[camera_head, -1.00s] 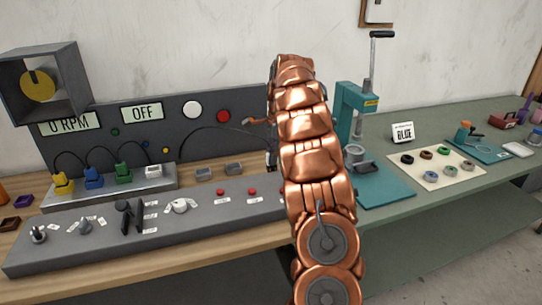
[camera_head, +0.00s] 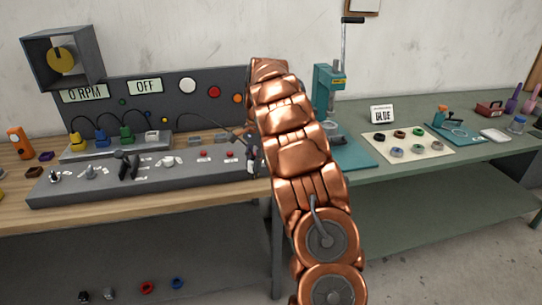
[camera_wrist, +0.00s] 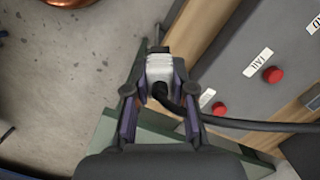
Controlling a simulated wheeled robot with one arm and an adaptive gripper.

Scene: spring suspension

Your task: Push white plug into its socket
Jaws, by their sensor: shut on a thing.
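The white plug (camera_wrist: 159,68) is between the fingers of my gripper (camera_wrist: 160,92) in the wrist view, with a black cable running from it to the right. My gripper is shut on it. In the head view my gripper (camera_head: 252,163) shows only in part at the console's right end; my copper arm hides the rest. Yellow (camera_head: 77,139), blue (camera_head: 101,137) and green (camera_head: 126,134) plugs stand in a row on the grey block. A pale white socket (camera_head: 152,137) sits at the right of that row, apart from the white plug.
The console front carries knobs, a black lever (camera_head: 127,165) and red buttons (camera_head: 230,154). In the wrist view, the console panel (camera_wrist: 240,55) and wooden bench edge (camera_wrist: 215,45) lie right of the plug. A teal press (camera_head: 328,90) stands behind my arm.

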